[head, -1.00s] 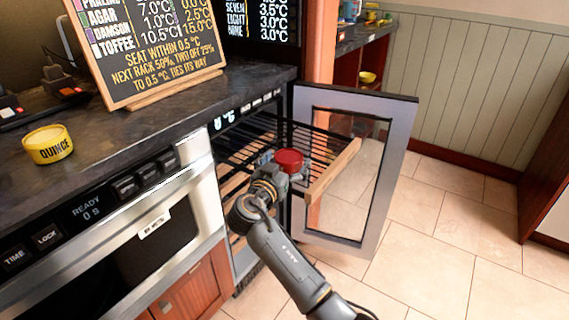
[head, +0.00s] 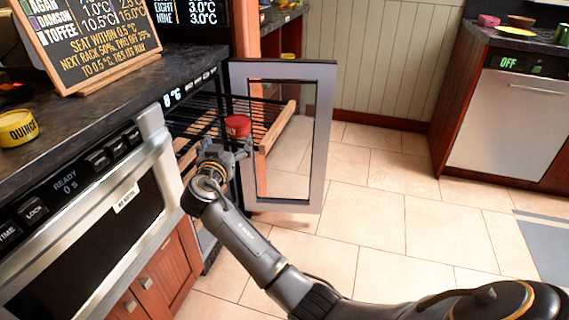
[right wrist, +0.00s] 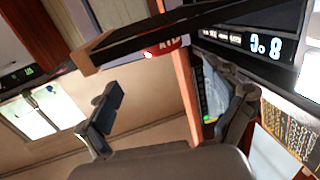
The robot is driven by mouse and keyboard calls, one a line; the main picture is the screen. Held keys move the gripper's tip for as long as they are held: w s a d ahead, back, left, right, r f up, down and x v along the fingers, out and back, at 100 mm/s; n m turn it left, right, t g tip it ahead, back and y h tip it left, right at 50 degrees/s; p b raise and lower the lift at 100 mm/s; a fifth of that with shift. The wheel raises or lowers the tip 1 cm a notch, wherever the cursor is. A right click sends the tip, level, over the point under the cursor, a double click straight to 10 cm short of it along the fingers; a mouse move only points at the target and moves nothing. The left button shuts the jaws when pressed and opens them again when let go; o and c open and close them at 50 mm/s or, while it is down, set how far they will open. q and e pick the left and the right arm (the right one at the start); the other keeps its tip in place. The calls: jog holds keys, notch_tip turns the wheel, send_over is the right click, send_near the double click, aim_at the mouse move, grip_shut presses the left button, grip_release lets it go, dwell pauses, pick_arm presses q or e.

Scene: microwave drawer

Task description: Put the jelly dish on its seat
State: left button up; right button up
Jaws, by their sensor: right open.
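A round red dish (head: 238,126) sits on the pulled-out wire rack (head: 268,116) of the open glass-door cooler, near the rack's wooden front strip. In the right wrist view part of the red dish (right wrist: 168,47) shows above the fingers, with pale lettering I cannot fully read. My right gripper (head: 228,152) is open and empty, just in front of and below the dish. In the right wrist view its two fingers (right wrist: 165,108) are spread with nothing between them. A yellow dish marked QUINCE (head: 17,128) stands on the dark counter at the left. My left gripper is not in view.
The cooler's door (head: 317,150) stands open to the right of the rack. A chalkboard (head: 90,40) stands on the counter (head: 110,95). An oven front (head: 95,215) is below it.

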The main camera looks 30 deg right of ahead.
jog(key=s+f+n+g+y, duration=0.4)
jog(key=s+f+g+y, duration=0.2)
jog(key=s+f, duration=1.6)
jog(key=s+a+f+n+g+y, duration=0.1)
jog(key=s+a+n+g+y, duration=0.1)
jog(key=s, duration=0.9)
jog(key=s+a+f+n+g+y, duration=0.2)
jog(key=s+a+n+y, duration=0.1)
jog(key=s, duration=0.8)
jog(key=shift+s+a+n, duration=0.2)
jog(key=shift+a+n, duration=0.1)
jog(key=shift+a, duration=0.1)
